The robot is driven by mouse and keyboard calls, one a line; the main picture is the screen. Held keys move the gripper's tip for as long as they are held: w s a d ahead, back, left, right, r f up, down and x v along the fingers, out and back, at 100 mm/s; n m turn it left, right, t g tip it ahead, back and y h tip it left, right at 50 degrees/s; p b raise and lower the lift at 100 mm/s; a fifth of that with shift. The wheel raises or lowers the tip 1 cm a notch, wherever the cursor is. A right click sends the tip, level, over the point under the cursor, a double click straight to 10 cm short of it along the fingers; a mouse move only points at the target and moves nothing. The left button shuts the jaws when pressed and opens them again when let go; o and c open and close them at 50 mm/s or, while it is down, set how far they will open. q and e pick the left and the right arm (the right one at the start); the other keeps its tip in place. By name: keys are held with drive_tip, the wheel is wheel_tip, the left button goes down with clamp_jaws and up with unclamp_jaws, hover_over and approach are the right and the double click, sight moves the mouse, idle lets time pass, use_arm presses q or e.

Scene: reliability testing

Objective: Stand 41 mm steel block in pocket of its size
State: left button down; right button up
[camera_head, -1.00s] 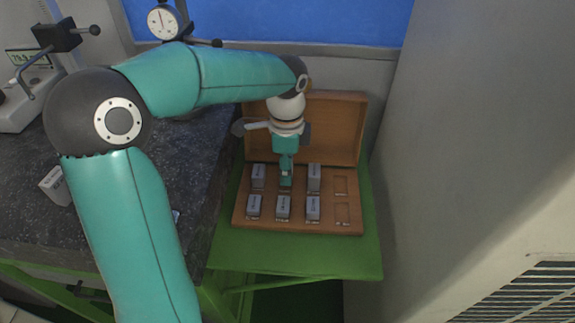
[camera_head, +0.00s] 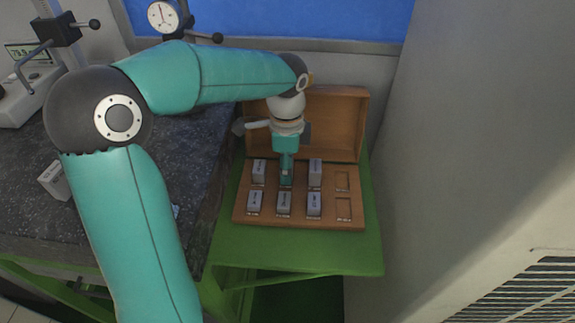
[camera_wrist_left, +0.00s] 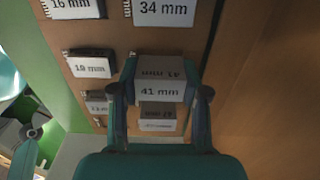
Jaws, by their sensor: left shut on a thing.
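My left gripper (camera_head: 286,178) points down over the back row of the wooden case, in the second place from the left. In the left wrist view its two fingers (camera_wrist_left: 160,95) are shut on a grey steel block (camera_wrist_left: 160,92) labelled 41 mm. In the head view the fingers hide most of this block. Whether its lower end is inside a pocket or just above one cannot be told. The case base (camera_head: 240,219) has two rows of pockets. Both pockets in the right-hand column, back (camera_head: 342,181) and front (camera_head: 344,208), are empty. My right gripper is not in view.
Grey blocks stand close around the gripper: back left (camera_head: 259,171), back right (camera_head: 315,171) and front middle (camera_head: 284,203). The open lid (camera_head: 335,125) rises behind. A grey cabinet (camera_head: 470,150) stands to the right. The green tabletop (camera_head: 300,252) is clear in front.

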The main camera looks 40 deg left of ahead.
use_arm(q)
drive_tip(key=shift+f+b, duration=0.3)
drive_tip(key=shift+f, duration=0.15)
drive_tip(key=shift+c, duration=2.4)
unclamp_jaws()
wheel_tip(320, 180, up, 12)
drive_tip(key=shift+r, duration=0.1)
